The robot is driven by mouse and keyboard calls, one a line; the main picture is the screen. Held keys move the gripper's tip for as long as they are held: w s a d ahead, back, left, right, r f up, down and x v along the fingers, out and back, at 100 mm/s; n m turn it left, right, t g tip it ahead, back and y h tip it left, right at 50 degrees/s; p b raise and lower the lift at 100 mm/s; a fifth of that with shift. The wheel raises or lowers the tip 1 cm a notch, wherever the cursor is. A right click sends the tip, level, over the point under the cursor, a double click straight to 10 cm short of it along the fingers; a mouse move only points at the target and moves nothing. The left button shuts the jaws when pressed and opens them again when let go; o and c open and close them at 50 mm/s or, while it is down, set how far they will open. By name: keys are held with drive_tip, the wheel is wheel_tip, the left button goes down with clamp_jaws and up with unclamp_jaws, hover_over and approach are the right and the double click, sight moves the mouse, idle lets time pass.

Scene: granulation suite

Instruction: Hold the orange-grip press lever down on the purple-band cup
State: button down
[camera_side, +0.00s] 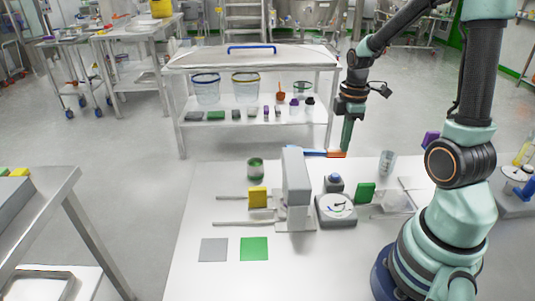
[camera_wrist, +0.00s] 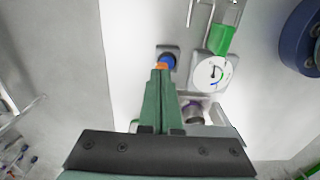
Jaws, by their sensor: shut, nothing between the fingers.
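The press (camera_side: 295,185) is a grey upright body on the white table. Its blue lever (camera_side: 308,152) runs right to an orange grip (camera_side: 337,154) and looks about level. My gripper (camera_side: 346,148) points down with its green fingers together and empty, the tips at the orange grip, apparently touching it from above. In the wrist view my fingertips (camera_wrist: 160,70) partly cover the orange grip. A grey cup with a purple band (camera_wrist: 193,112) shows in the wrist view beside the press body. In the side view I cannot make it out; the press probably hides it.
A dial gauge (camera_side: 336,209) and a blue-domed button (camera_side: 335,182) stand right of the press. A green block (camera_side: 365,192), a clear cup (camera_side: 388,162), a yellow block (camera_side: 258,197) and a green-banded cup (camera_side: 255,168) stand nearby.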

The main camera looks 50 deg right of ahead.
drive_tip(key=shift+s+f, duration=0.2)
drive_tip(key=shift+f, duration=0.65)
drive_tip(key=shift+r, duration=0.1)
idle(2.2)
drive_tip(key=shift+w+r, duration=0.1)
drive_tip(key=shift+r, duration=0.25)
drive_tip(key=s+d+r, duration=0.2)
drive_tip(key=r, duration=0.3)
drive_tip(key=s+d+r, duration=0.3)
drive_tip(key=r, duration=0.3)
drive_tip(key=shift+d, duration=0.35)
drive_tip(key=w+a+r+m+t, duration=0.1)
drive_tip(key=a+m, duration=0.3)
drive_tip(key=a, duration=0.7)
drive_tip(key=w+a+r+m+t, duration=0.2)
drive_tip(key=w+a+m+t, duration=0.2)
drive_tip(key=a, duration=0.8)
drive_tip(key=shift+a+r+m, duration=0.15)
drive_tip(key=shift+a+m, duration=0.05)
drive_tip(key=shift+m, duration=0.3)
